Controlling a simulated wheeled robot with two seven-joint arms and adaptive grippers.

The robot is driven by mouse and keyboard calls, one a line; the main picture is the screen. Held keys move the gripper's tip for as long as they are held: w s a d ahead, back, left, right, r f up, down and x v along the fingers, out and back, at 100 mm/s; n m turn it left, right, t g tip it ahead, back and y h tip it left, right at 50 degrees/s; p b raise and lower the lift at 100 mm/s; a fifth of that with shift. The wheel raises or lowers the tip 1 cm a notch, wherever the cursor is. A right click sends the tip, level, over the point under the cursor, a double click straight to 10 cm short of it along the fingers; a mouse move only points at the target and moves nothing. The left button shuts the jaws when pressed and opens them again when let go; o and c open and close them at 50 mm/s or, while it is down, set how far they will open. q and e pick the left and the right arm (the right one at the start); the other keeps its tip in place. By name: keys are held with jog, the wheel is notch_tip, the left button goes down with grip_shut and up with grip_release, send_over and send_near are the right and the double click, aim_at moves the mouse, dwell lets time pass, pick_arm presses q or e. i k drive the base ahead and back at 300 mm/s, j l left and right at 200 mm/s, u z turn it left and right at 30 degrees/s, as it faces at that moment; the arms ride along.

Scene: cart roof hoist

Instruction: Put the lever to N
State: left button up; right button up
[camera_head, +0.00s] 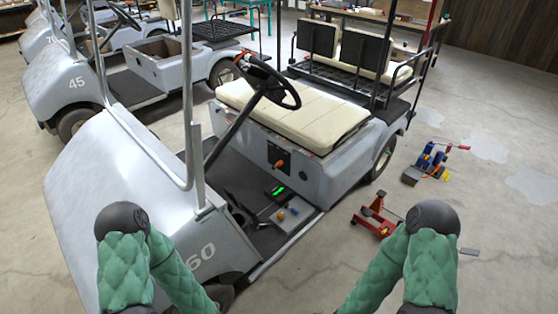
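The lever (279,164) has a small orange handle and sits on a black plate on the front panel below the cream seat of the nearest cart (335,165), marked 60. The letters on the plate are too small to read, so I cannot tell its position. My two arms, in green quilted covers, show at the bottom left and bottom right. Both run out of the picture at the bottom, and neither gripper is in view. Nothing touches the lever.
A grey box with knobs (284,216) and a green-lit device (278,192) lie on the cart floor. The steering wheel (268,83) and roof post (190,120) stand left of the lever. A red jack (376,215) and a blue-and-red tool (430,162) stand on the floor at right.

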aim_at(280, 163)
jog(key=i+l+u, duration=0.1)
jog(key=i+l, duration=1.05)
jog(key=i, duration=0.15)
jog(key=i+l+u, duration=0.15)
jog(key=i, duration=0.2)
jog(key=i+j, duration=0.5)
